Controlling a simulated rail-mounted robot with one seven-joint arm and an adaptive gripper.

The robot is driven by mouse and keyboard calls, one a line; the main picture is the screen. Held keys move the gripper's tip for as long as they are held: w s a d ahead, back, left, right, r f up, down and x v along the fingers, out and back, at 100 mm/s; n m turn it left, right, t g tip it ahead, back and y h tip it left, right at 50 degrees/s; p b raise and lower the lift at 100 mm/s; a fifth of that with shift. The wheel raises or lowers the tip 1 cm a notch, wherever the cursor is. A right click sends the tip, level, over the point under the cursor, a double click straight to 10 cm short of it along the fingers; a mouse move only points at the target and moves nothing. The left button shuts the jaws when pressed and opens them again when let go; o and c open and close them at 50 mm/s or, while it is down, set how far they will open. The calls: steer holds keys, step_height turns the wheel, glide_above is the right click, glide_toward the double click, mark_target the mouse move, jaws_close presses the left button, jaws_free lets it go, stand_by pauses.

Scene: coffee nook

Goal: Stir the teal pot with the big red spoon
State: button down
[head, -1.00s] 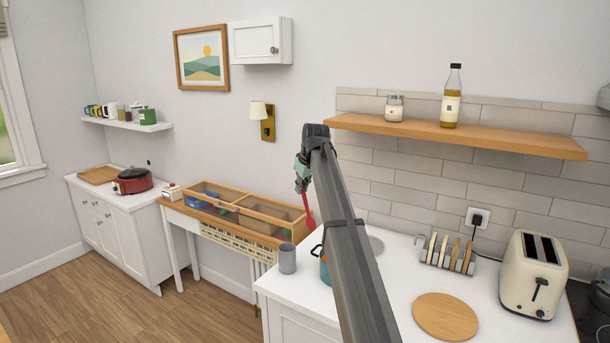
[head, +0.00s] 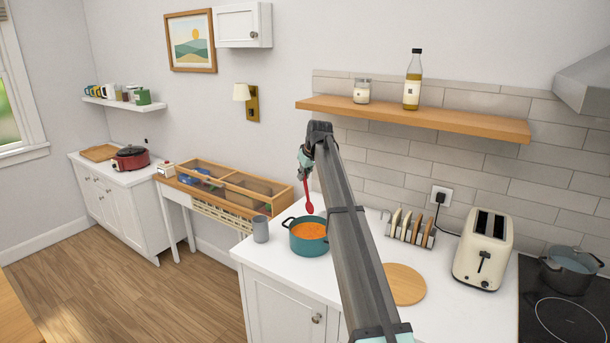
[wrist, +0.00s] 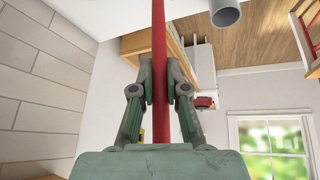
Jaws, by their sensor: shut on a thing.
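The teal pot (head: 308,243) stands on the white counter and holds orange soup. The big red spoon (head: 308,196) hangs bowl-down from my gripper (head: 305,160), and its bowl is above the pot, apart from the soup. In the wrist view my gripper (wrist: 160,85) is shut on the red handle (wrist: 159,40), which runs between both fingers. The spoon's bowl is out of the wrist view. My arm crosses the head view in front of the counter, just right of the pot.
A grey cup (head: 260,229) stands close to the pot's left. A round wooden board (head: 404,284), a toast rack (head: 410,232) and a toaster (head: 484,250) are to the right. A wooden shelf (head: 420,118) with a jar and bottle hangs above. A grey pot (head: 570,270) sits on the hob.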

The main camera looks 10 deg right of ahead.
steer(key=shift+s+d+f, duration=0.1)
steer(key=shift+f, duration=0.5)
step_height(320, 180, down, 11)
steer(key=b, duration=0.4)
stand_by(0.6)
